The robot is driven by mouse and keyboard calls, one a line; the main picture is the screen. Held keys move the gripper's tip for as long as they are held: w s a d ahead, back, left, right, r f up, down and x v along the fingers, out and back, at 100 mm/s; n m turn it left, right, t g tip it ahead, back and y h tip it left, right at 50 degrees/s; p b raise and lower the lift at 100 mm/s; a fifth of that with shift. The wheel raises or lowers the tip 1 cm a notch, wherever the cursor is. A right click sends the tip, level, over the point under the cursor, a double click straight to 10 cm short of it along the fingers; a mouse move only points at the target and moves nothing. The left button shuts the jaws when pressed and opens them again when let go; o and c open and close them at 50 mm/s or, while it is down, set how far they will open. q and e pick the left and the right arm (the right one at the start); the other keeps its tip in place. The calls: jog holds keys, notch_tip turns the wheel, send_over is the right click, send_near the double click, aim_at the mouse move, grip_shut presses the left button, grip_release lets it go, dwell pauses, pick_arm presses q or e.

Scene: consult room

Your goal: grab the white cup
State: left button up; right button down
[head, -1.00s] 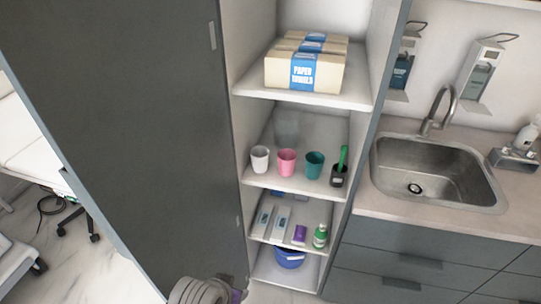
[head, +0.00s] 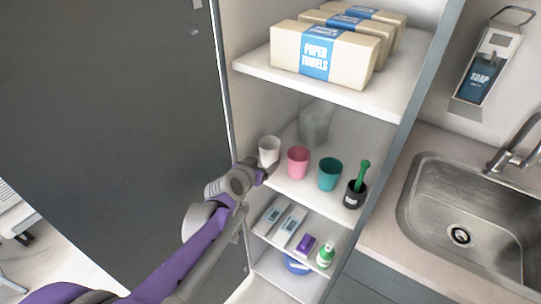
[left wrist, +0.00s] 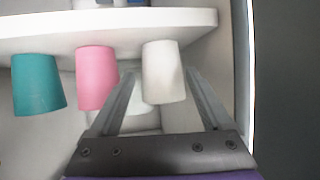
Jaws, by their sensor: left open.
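The white cup (head: 269,150) stands upright at the left end of the middle shelf (head: 310,195), left of a pink cup (head: 298,162) and a teal cup (head: 329,175). My left gripper (head: 266,171) is at the shelf's front edge, just in front of and below the white cup, partly covering its base. In the left wrist view the scene appears upside down; the white cup (left wrist: 163,75) shows between the two spread fingers of my left gripper (left wrist: 160,84). I cannot tell whether the fingers touch it. My right gripper is not in view.
A dark holder (head: 354,195) with a green handle stands right of the teal cup, and a clear container (head: 314,126) stands behind. Paper towel packs (head: 325,52) fill the shelf above. The dark cabinet door (head: 110,110) stands left, the sink (head: 465,225) right.

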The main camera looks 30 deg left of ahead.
aim_at(269, 155)
pick_arm(q)
jog(key=x, duration=0.6)
jog(key=shift+w+a+b, duration=0.15)
jog(key=shift+w+b, duration=0.1)
jog(key=shift+b, duration=0.05)
jog(key=shift+r, duration=0.1)
jog(key=c, duration=1)
jog(key=shift+r, duration=0.1)
